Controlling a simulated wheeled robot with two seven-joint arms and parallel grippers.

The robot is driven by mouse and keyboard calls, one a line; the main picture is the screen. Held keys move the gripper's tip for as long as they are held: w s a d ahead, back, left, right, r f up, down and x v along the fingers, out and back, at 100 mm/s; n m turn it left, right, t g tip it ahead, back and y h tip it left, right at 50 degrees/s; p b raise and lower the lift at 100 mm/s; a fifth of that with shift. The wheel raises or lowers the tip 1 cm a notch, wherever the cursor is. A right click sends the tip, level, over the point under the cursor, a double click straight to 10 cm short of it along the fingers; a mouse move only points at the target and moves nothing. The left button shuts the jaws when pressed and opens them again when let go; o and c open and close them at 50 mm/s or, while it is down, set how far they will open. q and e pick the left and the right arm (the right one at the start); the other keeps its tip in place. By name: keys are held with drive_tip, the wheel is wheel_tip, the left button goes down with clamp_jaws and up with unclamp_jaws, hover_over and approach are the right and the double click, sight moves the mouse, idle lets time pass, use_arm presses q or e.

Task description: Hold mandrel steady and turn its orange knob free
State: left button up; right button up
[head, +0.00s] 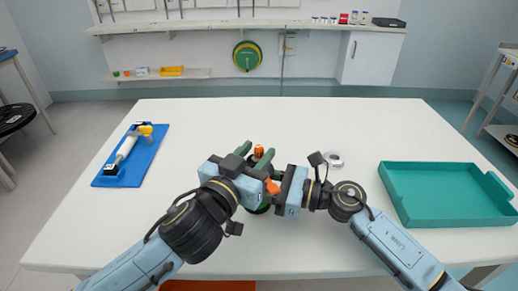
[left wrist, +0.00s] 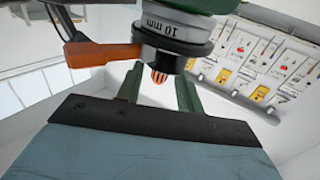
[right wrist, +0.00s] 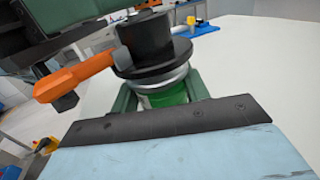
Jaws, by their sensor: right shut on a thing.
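The mandrel stands near the middle of the table, largely hidden by my grippers. Its green body (right wrist: 165,95) and black flange (right wrist: 152,48) show in the right wrist view. A grey ring marked 10 mm (left wrist: 165,30) shows in the left wrist view. Its small orange knob (head: 258,152) also shows in the left wrist view (left wrist: 160,75). An orange lever (right wrist: 75,80) sticks out sideways. My right gripper (right wrist: 162,90) is shut on the mandrel's green body below the flange. My left gripper (head: 254,154) is open, with its green fingers on either side of the knob and gaps showing.
A blue mat (head: 153,163) with a white and yellow tool (head: 130,143) lies at the left. A teal tray (head: 450,220) is at the right. The table's (head: 200,115) back area is clear.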

use_arm(q)
drive_tip(key=shift+x, duration=0.85)
drive_tip(key=shift+c, duration=0.4)
clamp_jaws()
drive_tip(key=shift+h, duration=0.3)
drive_tip(key=shift+s+d+m+g+h, duration=0.1)
drive_tip(key=shift+s+m+g+h, duration=0.05)
drive_tip(key=shift+m+g+h, duration=2.35)
drive_tip(key=shift+o, duration=0.4)
unclamp_jaws()
